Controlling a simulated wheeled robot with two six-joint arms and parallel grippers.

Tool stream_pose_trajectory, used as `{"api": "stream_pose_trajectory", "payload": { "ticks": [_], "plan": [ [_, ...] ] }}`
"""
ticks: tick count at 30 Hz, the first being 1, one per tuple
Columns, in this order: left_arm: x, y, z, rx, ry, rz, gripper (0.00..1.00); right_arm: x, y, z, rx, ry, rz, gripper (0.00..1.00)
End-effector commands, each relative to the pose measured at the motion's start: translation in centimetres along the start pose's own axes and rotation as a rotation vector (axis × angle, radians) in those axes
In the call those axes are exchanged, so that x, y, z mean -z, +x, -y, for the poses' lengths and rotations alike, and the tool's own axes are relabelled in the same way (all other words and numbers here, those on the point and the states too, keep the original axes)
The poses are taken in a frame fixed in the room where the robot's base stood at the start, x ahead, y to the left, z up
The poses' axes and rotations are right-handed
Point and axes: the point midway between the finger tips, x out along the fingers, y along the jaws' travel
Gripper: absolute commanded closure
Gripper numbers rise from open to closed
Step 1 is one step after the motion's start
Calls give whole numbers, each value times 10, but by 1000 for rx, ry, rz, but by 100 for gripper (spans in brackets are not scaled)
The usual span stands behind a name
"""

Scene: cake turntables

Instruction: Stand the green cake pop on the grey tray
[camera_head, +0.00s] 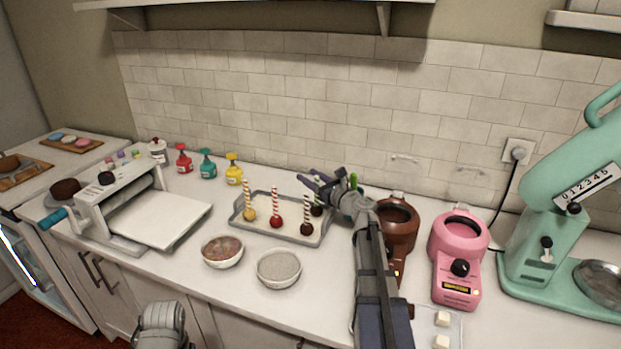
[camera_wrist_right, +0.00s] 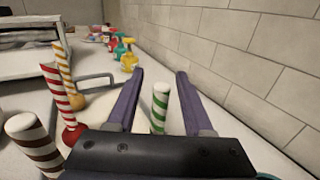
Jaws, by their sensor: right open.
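The grey tray (camera_head: 265,237) lies on the counter with several cake pops standing on it. The green cake pop, with a green-and-white striped stick (camera_wrist_right: 160,105), shows between my right fingers in the right wrist view. My left gripper is out of view.
Yellow (camera_head: 249,214), red (camera_head: 276,221) and brown (camera_head: 307,228) pops stand close by on the tray. Two bowls (camera_head: 222,250) (camera_head: 279,267) sit in front. Brown (camera_head: 397,222) and pink (camera_head: 458,245) machines stand to the right; the tiled wall (camera_head: 270,100) is behind.

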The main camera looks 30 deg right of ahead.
Motion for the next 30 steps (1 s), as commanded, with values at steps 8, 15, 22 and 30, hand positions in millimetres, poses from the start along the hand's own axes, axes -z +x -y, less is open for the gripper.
{"api": "stream_pose_trajectory", "payload": {
  "ticks": [8,15,22,30],
  "plan": [
    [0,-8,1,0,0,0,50,-8,0,0,0,0,0,49],
    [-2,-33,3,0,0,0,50,-34,0,0,0,0,0,49],
    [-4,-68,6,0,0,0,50,-68,0,0,0,0,0,49],
    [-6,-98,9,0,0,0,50,-98,0,0,0,0,0,49]
  ]
}}
